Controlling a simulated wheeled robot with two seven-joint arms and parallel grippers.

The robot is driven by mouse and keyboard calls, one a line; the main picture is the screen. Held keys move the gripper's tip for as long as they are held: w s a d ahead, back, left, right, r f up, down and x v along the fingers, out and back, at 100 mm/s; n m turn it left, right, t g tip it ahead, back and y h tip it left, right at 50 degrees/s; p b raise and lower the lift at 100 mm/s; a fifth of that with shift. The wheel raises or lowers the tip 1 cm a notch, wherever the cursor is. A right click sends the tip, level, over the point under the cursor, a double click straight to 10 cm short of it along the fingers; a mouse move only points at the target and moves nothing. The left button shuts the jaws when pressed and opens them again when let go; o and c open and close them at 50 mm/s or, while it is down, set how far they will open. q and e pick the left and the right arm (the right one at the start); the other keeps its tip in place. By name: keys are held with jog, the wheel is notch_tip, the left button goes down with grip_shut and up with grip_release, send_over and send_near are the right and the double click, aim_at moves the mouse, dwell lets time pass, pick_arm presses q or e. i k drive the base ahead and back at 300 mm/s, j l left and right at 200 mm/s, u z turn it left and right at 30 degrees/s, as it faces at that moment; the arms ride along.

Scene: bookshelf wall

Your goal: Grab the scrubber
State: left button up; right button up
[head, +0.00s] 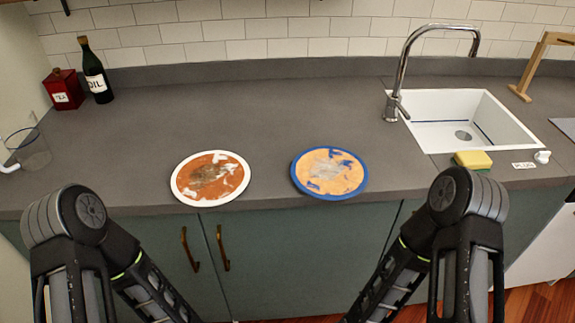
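A yellow sponge-like scrubber (473,160) with a thin green layer under it lies on the grey counter, just in front of the sink at the right. It lies flat and nothing covers it. My two arms rise from the bottom of the head view, one at the left and one at the right, both below or over the counter's front edge. Neither gripper shows in the view, so their fingers cannot be seen. The scrubber is apart from the visible parts of my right arm.
A dirty white-rimmed plate (236,187) and a dirty blue-rimmed plate (360,183) lie near the counter's front edge. A white sink (500,104) with a tall faucet (399,75) is at the right. A small white plug (543,156) sits near the scrubber. A glass (30,150) stands far left.

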aim_at(477, 161)
jog(key=z, duration=1.35)
jog(key=i+l+u, duration=0.1)
jog(key=u, duration=0.3)
jog(key=l+u, duration=0.4)
jog(key=i+l+u, duration=0.25)
jog(key=l, duration=0.95)
jog(key=l+u, duration=0.3)
jog(key=l, duration=2.45)
